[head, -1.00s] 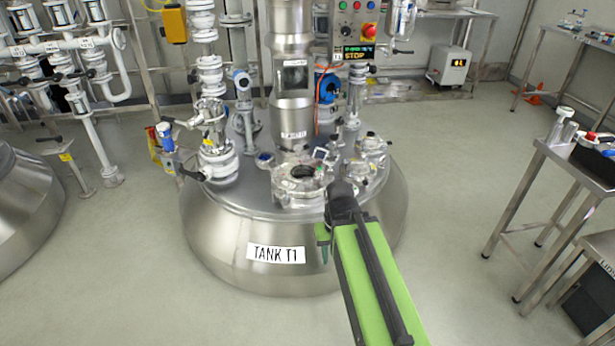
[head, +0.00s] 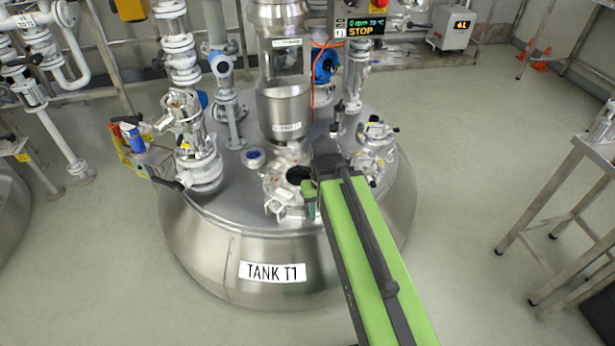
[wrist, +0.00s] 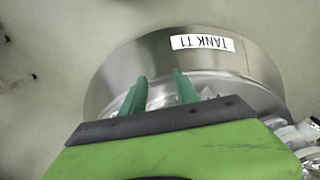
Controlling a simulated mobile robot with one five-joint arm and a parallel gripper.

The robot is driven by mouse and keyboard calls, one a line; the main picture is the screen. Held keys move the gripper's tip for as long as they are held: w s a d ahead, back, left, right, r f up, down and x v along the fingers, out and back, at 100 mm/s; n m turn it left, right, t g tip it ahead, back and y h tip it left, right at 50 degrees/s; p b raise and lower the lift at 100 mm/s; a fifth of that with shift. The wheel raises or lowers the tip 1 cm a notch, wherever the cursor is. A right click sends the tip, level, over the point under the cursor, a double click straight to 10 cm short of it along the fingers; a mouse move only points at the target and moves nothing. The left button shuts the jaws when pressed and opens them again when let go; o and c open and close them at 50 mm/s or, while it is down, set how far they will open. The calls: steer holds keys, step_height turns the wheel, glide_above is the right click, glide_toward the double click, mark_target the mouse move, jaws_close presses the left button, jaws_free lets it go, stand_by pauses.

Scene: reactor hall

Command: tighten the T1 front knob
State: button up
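Tank T1 (head: 215,262) is a round steel vessel with a "TANK T1" label (head: 272,271) on its front; the label shows upside down in the wrist view (wrist: 202,43). A round port with a metal clamp ring (head: 272,190) and a dark opening (head: 298,175) sits at the front of its lid. A small clamp-like fitting (head: 277,209) is at the port's front edge; I cannot tell whether it is the front knob. My gripper (head: 309,197) is over the port's right side, partly hidden by my arm. In the wrist view its two green fingers (wrist: 159,76) are apart with nothing between them.
A tall steel column (head: 283,95) rises behind the port. A white valve stack (head: 195,150) stands left, and smaller fittings (head: 375,135) stand right on the lid. A steel table (head: 590,150) is at far right. The floor (head: 460,200) between is clear.

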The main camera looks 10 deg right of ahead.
steer(key=shift+a+r, duration=0.1)
steer(key=shift+a, duration=0.05)
steer(key=shift+o, duration=1.1)
steer(key=shift+w, duration=0.15)
steer(key=o, duration=0.5)
steer(key=w+r+n+p, duration=0.2)
steer(key=n, duration=0.1)
steer(key=w+r+n+p, duration=0.2)
steer(key=r+n+p, duration=0.1)
steer(key=n, duration=0.1)
steer(key=w+a+r+n+p, duration=0.1)
steer(key=w+r+n+p, duration=0.1)
steer(key=n, duration=0.1)
steer(key=shift+w+r, duration=0.15)
steer(key=shift+w, duration=0.25)
steer(key=w+r+n+p, duration=0.6)
steer(key=w+n, duration=0.1)
steer(key=n, duration=0.7)
step_height(320, 180, down, 18)
steer(key=b, duration=1.7)
steer(key=shift+r, duration=0.1)
steer(key=shift+r, duration=0.1)
steer(key=shift+c, duration=0.2)
